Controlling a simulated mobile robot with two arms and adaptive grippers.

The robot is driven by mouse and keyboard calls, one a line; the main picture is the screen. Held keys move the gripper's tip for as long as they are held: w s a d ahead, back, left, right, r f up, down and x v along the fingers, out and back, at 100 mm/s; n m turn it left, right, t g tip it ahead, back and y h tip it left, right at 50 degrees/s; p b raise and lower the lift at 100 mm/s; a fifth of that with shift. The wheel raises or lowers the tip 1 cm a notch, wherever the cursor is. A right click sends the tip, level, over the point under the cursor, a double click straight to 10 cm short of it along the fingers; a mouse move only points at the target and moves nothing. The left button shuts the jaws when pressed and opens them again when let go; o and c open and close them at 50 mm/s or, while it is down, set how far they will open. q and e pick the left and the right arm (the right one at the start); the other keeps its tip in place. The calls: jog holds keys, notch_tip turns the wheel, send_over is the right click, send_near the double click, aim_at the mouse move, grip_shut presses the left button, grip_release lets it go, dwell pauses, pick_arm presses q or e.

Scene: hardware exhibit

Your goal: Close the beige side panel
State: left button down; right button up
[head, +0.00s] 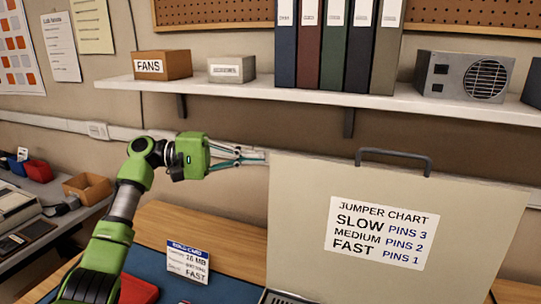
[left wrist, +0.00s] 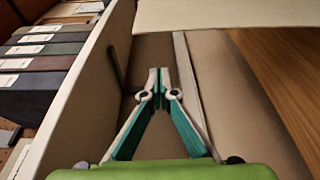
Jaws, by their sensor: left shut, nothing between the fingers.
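The beige side panel (head: 300,220) stands raised, nearly upright, at the right of the head view, with a white jumper chart label (head: 382,233) on its face and a dark handle (head: 394,154) on its top edge. My left gripper (head: 262,157) is shut and empty, pointing right at the panel's upper left corner. I cannot tell whether the fingertips touch it. In the left wrist view the closed fingertips (left wrist: 160,85) are in the middle, and a beige surface that looks like the panel (left wrist: 220,14) spans the top right. My right gripper is not in view.
A white shelf (head: 250,91) with binders, boxes and a grey power supply (head: 463,76) runs along the wall above my gripper. Wooden bench (head: 205,222) lies behind.

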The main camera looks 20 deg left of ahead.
aim_at(286, 165)
pick_arm(q)
jog(key=d+p, duration=0.1)
jog(key=d, duration=0.1)
jog(key=d+p, duration=0.1)
jog(key=d, duration=0.2)
jog(key=d+p, duration=0.2)
jog(key=d, duration=0.1)
jog(key=shift+s+d+r, duration=0.1)
jog(key=shift+s+d, duration=0.1)
jog(key=shift+s, duration=0.05)
jog(key=shift+s+a, duration=0.1)
jog(key=shift+s, duration=0.4)
jog(key=shift+w, duration=0.1)
